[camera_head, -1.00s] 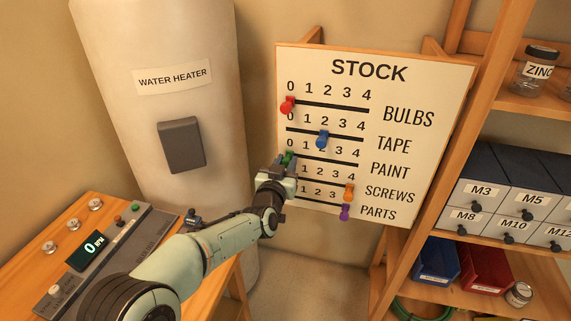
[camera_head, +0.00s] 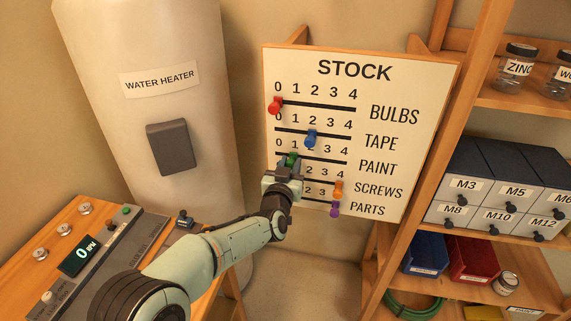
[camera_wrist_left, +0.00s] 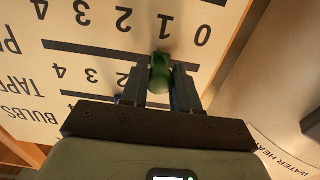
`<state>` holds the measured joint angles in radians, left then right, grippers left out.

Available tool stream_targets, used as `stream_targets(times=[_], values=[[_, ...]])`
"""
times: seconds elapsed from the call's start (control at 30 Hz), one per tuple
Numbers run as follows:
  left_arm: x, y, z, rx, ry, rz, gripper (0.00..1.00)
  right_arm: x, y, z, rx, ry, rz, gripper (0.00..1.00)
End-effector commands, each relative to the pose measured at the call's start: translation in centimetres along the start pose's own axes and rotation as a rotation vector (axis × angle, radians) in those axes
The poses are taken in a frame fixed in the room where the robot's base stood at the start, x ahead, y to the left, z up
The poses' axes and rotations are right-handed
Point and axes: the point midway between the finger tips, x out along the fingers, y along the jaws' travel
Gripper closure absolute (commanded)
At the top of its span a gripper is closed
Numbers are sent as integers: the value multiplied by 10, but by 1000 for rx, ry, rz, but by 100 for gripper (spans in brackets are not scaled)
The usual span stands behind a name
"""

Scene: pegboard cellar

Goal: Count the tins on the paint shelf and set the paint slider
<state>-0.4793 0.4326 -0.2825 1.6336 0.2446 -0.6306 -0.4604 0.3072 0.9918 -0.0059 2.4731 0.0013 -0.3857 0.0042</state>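The STOCK board (camera_head: 417,75) has slider rows. The green slider knob (camera_head: 291,158) sits on the PAINT row, at about the 1. My left gripper (camera_head: 287,167) is at this knob. In the left wrist view the green knob (camera_wrist_left: 160,72) is between the two fingers, which look closed on it. A tin (camera_head: 506,283) stands at the lower right on the shelf (camera_head: 545,280). A partly cut-off PAINT label (camera_head: 523,311) shows below it; what is beyond the picture edge is hidden. My right gripper is not in view.
Other knobs are red (camera_head: 274,106) at 0, blue (camera_head: 311,138) at 2, orange (camera_head: 338,188) and purple (camera_head: 334,210). The water heater (camera_head: 150,110) stands left of the board. A bench with a control panel (camera_head: 110,260) is at the lower left.

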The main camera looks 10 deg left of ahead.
Motion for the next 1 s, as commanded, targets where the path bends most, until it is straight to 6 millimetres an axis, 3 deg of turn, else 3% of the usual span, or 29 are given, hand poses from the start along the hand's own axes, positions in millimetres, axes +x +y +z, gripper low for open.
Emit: stream_targets(times=[0.03,0.2,0.73,1.0], values=[[0,-1,-1,0,1,-1,55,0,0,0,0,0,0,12],[0,-1,0,0,1,-1,0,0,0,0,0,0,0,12],[-6,-1,1,1,0,0,0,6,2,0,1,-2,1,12],[-26,-1,1,-1,0,0,0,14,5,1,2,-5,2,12]])
